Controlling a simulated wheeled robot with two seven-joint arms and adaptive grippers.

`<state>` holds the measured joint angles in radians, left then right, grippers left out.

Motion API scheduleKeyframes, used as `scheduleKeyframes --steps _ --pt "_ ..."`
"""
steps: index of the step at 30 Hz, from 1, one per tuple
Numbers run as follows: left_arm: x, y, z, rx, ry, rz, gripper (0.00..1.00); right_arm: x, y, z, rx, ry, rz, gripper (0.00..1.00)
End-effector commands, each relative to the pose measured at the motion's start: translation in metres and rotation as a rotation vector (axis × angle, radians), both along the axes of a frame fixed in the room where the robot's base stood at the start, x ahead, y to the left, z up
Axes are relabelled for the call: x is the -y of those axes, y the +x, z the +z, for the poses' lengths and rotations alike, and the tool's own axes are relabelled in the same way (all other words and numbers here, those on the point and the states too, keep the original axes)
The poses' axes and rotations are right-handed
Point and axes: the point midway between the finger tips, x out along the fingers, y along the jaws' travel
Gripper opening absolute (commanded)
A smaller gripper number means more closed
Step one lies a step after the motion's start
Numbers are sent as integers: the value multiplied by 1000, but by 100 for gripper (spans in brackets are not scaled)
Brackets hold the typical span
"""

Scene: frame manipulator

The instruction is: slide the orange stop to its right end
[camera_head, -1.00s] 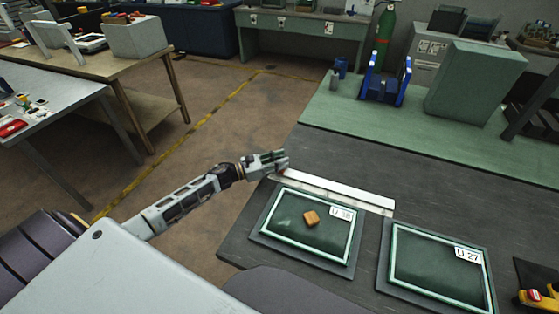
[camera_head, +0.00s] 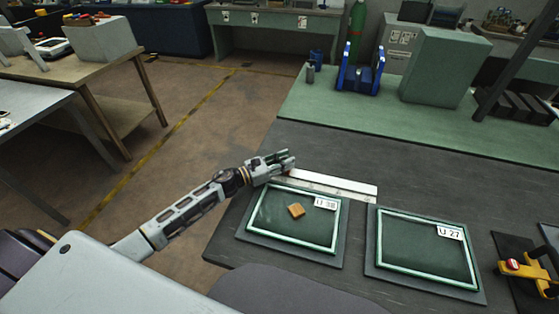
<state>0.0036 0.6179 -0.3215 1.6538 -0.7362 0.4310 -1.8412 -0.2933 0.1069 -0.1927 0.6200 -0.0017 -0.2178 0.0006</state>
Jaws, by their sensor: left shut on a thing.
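My left gripper (camera_head: 286,161) is shut at the left part of a pale rail (camera_head: 335,187), which runs to the right behind two trays. The thing between its fingers sits at the rail, where the orange stop would be, but the fingers hide it and I see no orange there. The rail to the right of the gripper is bare. My right gripper is not in view.
An orange-brown block (camera_head: 296,210) lies in the green tray marked U 38 (camera_head: 268,232). An empty green tray marked U 27 (camera_head: 425,278) is to its right. A yellow tool (camera_head: 535,272) lies at the far right. A blue stand (camera_head: 360,75) is at the back.

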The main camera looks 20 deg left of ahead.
Motion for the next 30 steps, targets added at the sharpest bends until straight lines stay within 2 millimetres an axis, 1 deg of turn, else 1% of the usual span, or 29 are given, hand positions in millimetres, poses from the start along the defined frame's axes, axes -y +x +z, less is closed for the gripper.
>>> scheduleKeyframes --steps 3,4,8,12,21,30 --pt "-1 0 1 1 -1 1 0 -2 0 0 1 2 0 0" --pt "-1 0 1 1 -1 1 32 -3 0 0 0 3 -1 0" --pt "-1 0 1 0 0 1 49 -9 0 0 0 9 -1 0" --pt "-1 0 0 0 0 1 49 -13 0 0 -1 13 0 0" --pt "-2 -1 0 -1 1 1 49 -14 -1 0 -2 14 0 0" --pt "-12 -12 -1 -2 1 1 49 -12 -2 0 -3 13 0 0"
